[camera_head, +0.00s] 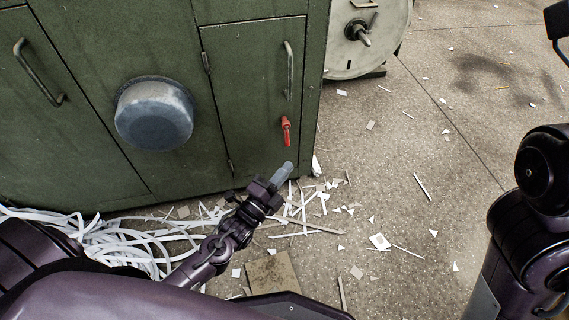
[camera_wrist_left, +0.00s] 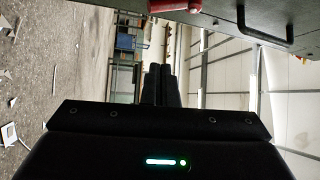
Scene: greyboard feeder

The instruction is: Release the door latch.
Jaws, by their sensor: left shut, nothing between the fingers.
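The red door latch (camera_head: 286,130) sits on the green cabinet door (camera_head: 248,110) at the lower right, below a vertical bar handle (camera_head: 289,70). In the left wrist view the red latch (camera_wrist_left: 164,8) shows at the top edge, partly cut off, and the handle (camera_wrist_left: 265,24) is to its right. My left gripper (camera_head: 286,172) is just below the latch in the head view, apart from it. Its fingers are together and empty; in the left wrist view the closed fingers (camera_wrist_left: 160,84) point away from the camera. My right gripper is not in view.
A round grey metal bowl-like part (camera_head: 154,114) sticks out from the cabinet front, left of the door. A large disc with a hub (camera_head: 362,34) stands right of the cabinet. Paper strips (camera_head: 110,240) and scraps litter the floor. Open floor lies to the right.

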